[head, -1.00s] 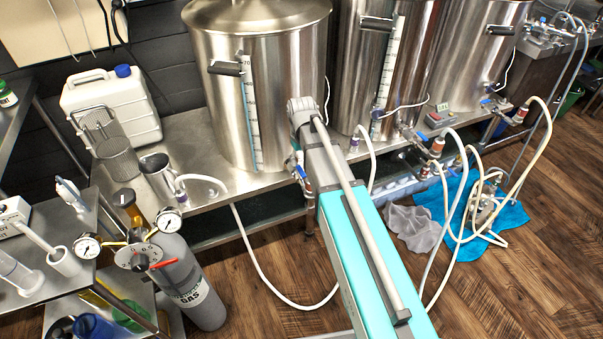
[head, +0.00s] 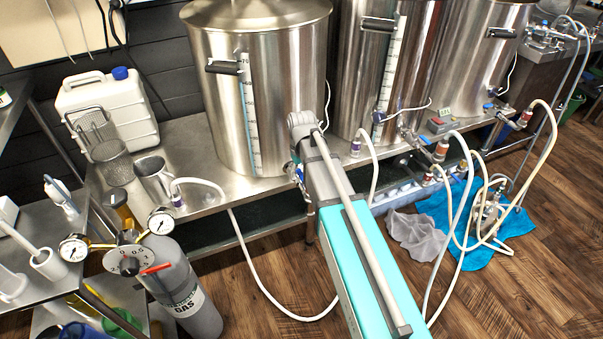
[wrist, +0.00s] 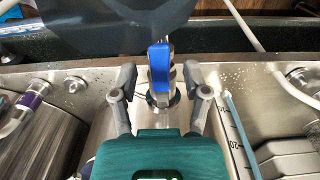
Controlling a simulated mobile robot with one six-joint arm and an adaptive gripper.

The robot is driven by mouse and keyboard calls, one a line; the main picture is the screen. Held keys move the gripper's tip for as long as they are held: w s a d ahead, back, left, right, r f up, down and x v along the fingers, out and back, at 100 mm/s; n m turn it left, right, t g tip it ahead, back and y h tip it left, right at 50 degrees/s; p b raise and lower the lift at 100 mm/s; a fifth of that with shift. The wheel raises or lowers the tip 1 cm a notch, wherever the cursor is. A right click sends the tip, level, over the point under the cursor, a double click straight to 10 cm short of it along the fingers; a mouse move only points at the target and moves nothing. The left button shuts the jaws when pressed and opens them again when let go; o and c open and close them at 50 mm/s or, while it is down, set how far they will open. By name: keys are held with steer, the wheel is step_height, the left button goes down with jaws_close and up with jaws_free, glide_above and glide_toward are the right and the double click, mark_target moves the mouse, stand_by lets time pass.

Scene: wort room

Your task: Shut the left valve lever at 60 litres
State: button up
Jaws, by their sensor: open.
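The left steel kettle (head: 220,115) stands on the steel bench and has a sight tube with a scale (head: 252,110). Pale blue shows along much of the tube, but I cannot read its exact level. The left valve's blue lever (wrist: 160,68) is upright in the middle of the wrist view, partly backed by a dark shape. My gripper (wrist: 160,80) is open, one finger on each side of the lever, with gaps showing. In the head view my arm hides most of my gripper and the valve, low on the kettle's right front.
A white hose (head: 262,285) loops down to the floor. A gas cylinder (head: 190,295) with gauges and a steel jug (head: 154,178) are at the left. Two more kettles stand to the right. A blue cloth (head: 450,210) and grey cloth (head: 417,235) lie on the floor.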

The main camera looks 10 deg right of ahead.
jaws_close()
steer(key=shift+d, duration=0.1)
stand_by(0.5)
